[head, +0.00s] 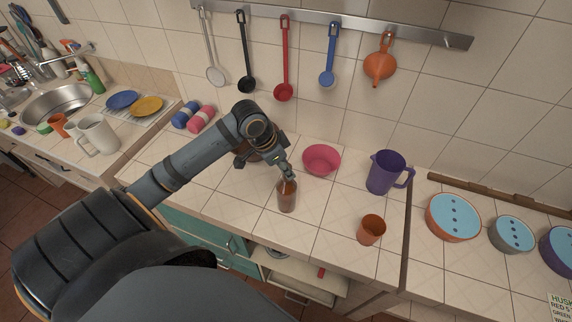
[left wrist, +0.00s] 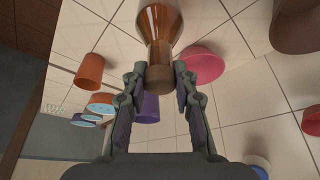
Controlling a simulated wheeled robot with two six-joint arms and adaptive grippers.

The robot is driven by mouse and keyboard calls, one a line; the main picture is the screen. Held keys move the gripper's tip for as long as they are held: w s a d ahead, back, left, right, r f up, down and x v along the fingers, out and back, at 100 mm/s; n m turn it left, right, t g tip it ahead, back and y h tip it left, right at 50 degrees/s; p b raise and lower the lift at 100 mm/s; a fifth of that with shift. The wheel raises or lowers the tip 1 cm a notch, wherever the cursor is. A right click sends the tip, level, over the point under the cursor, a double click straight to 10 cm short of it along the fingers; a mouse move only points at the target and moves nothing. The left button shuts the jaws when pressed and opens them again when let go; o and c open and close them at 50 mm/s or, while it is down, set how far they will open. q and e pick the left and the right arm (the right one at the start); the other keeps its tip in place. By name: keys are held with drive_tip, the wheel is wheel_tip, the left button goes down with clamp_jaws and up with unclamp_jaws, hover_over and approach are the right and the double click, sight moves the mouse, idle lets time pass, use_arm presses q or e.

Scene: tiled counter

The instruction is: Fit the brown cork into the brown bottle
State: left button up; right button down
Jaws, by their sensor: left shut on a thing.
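The brown bottle (head: 287,196) stands upright on the tiled counter, with its amber glass body and narrow neck. In the left wrist view the bottle (left wrist: 160,20) is ahead of the fingers, its neck towards me. My left gripper (head: 287,174) is just above the bottle's mouth. In the left wrist view its fingertips (left wrist: 160,80) are closed on the brown cork (left wrist: 160,76). The cork lines up with the neck and appears to meet it; I cannot tell how deep it sits. My right gripper is not in view.
A pink bowl (head: 322,159) stands behind the bottle. A purple jug (head: 385,173) and an orange cup (head: 371,230) are to the right. A dark brown object (head: 243,154) is partly hidden behind my left arm. Utensils hang on the wall rail.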

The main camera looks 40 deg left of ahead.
use_arm(q)
drive_tip(key=o, duration=0.8)
wheel_tip(320, 180, up, 10)
idle(0.3)
drive_tip(key=shift+f, duration=0.1)
idle(0.6)
